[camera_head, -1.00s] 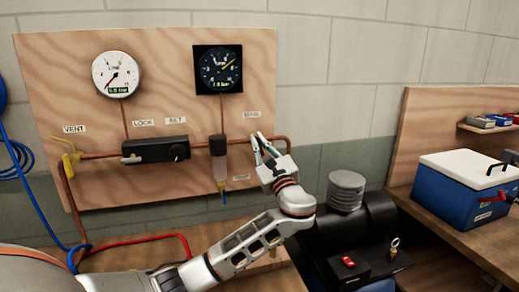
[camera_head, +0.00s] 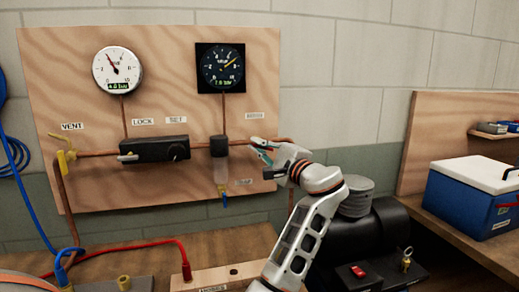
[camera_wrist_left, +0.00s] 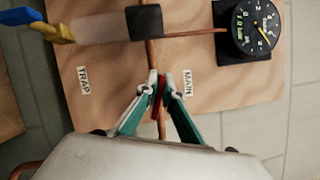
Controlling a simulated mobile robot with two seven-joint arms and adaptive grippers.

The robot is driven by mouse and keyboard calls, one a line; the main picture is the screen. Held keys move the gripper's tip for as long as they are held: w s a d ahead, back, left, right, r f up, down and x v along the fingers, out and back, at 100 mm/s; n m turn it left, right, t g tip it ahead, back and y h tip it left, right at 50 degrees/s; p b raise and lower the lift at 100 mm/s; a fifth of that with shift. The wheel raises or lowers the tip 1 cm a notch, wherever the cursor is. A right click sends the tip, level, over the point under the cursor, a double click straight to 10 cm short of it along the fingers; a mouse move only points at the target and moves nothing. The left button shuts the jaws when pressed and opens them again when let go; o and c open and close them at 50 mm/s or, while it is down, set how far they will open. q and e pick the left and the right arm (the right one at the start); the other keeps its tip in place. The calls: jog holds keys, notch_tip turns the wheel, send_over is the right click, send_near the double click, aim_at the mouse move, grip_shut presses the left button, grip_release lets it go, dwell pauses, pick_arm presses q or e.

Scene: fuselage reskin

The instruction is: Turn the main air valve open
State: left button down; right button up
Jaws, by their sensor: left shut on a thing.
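My left gripper (camera_head: 262,152) is shut on the main air valve's red handle, on the copper pipe at the right of the wooden panel (camera_head: 160,60). In the left wrist view the red handle (camera_wrist_left: 158,95) sits between the two teal fingertips (camera_wrist_left: 158,84), beside the MAIN label (camera_wrist_left: 187,82), and lies roughly along the pipe. The fingers hide most of the handle in the head view. The left gauge (camera_head: 117,70) has its needle off the bottom-left end and seems to read about 4 bar. The right, dark gauge (camera_head: 220,68) reads about 7 bar. My right gripper is not in view.
The black regulator (camera_head: 153,149) and a filter bowl with a yellow drain (camera_head: 221,175) lie along the pipe to the left. A yellow vent valve (camera_head: 66,155) is at the panel's left. A black compressor (camera_head: 375,228) and a blue cooler (camera_head: 465,195) stand to the right.

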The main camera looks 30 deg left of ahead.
pick_arm(q)
jog(key=n, duration=0.1)
jog(key=n+h, duration=0.1)
jog(key=shift+f+n+g, duration=0.3)
jog(key=shift+n+g, duration=0.1)
jog(key=shift+n, duration=0.4)
jog(key=shift+f, duration=0.1)
jog(key=c, duration=2.2)
grip_release()
jog(key=shift+s, duration=0.1)
jog(key=shift+r, duration=0.2)
